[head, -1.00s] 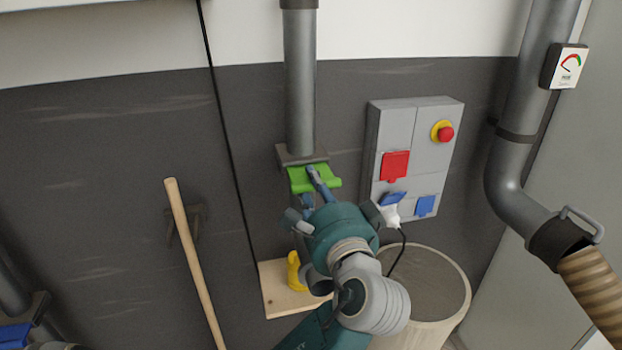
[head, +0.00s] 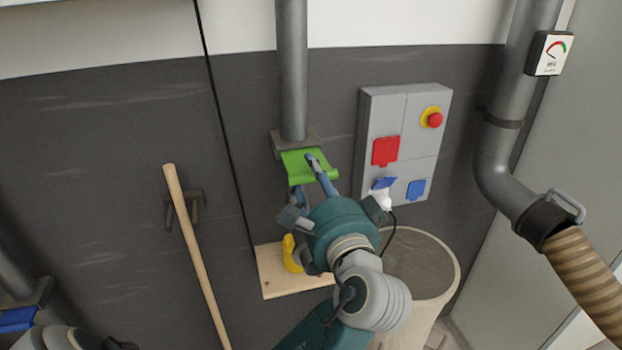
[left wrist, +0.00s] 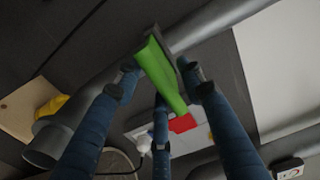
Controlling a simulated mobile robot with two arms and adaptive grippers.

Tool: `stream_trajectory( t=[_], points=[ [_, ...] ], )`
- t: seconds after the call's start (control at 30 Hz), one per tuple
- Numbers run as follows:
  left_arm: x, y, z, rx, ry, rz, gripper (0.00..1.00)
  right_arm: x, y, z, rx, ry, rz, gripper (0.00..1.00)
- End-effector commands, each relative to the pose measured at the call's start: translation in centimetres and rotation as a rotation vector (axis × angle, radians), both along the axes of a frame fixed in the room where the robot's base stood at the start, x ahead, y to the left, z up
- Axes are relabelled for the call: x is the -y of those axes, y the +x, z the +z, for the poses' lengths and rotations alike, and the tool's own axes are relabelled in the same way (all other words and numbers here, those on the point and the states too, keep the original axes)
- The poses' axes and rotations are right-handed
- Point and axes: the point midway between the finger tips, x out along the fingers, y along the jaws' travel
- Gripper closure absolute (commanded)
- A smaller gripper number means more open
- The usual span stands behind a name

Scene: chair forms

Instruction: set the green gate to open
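The green gate (head: 297,166) is a bright green plate with a bent lip, at the lower end of the vertical grey pipe (head: 292,70). In the left wrist view the green gate (left wrist: 158,72) crosses the middle, between my fingers. My left gripper (head: 307,178) is at the gate, with one blue finger over its face and another below it. In the left wrist view my left gripper (left wrist: 160,78) has its fingers spread apart on either side of the gate; a firm grip does not show. Whether a fingertip touches the gate is unclear. My right gripper is not in view.
A grey panel (head: 420,140) with a red flap (head: 385,151), blue covers and a red button is right of the gate. A wooden stick (head: 195,250) leans at left. A yellow object (head: 290,253) stands on a board (head: 270,280). A bin (head: 440,262) is below the panel.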

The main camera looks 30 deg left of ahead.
Motion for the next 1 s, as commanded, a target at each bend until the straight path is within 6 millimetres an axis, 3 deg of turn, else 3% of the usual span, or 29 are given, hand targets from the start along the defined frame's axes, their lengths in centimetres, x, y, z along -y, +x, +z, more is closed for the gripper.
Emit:
stream_trajectory(
  t=[0.1,0.23,0.7,1.0],
  points=[
    [0.0,-0.1,0.0,-0.001,0.001,0.001,0.61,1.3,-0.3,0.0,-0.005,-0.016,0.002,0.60],
    [0.8,-0.7,-0.1,-0.001,-0.002,0.001,0.61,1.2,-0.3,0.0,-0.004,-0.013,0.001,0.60],
    [7.9,-6.7,0.0,-0.001,-0.001,-0.002,0.61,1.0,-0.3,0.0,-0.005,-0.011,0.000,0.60],
    [9.5,-8.1,0.1,0.001,0.002,0.000,0.61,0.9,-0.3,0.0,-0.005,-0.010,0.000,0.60]
  ],
)
